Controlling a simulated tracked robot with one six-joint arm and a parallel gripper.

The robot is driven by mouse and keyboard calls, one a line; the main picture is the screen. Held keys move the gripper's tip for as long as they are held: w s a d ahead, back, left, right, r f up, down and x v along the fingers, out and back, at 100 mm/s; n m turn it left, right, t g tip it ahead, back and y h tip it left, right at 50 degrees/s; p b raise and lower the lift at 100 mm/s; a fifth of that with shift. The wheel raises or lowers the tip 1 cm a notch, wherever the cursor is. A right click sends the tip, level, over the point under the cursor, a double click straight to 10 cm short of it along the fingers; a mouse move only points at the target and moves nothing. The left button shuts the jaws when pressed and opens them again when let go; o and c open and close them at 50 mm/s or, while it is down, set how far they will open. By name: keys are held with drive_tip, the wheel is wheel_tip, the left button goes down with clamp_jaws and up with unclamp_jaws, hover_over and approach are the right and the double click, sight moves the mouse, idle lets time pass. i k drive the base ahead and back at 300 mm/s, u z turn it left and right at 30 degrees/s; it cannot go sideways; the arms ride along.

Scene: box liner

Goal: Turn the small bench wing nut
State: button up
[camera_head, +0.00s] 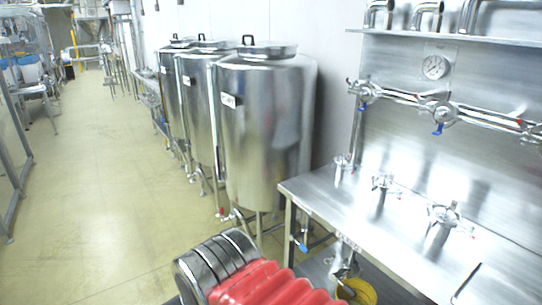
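Three short metal fittings stand upright on the steel bench (322,194). Each carries a winged top with small red marks. The far fitting (342,168) is at the bench's back left and looks smallest, the middle fitting (381,186) stands nearer, and the near fitting (442,216) looks largest. I cannot tell for sure which one bears the small bench wing nut. My gripper is not in view. A red ribbed sleeve with dark and silver rings at the bottom centre appears to be part of my arm, well apart from the fittings.
A steel panel behind the bench holds a horizontal pipe (400,97) with blue-handled valves and a gauge (435,67). Several tall steel tanks (262,130) stand left of the bench. A yellow coiled hose (357,291) lies under it. The floor (95,200) at left is clear.

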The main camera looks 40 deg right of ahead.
sight(350, 169)
drive_tip(key=z, duration=1.5)
drive_tip(key=i, duration=0.75)
drive_tip(key=u, duration=0.2)
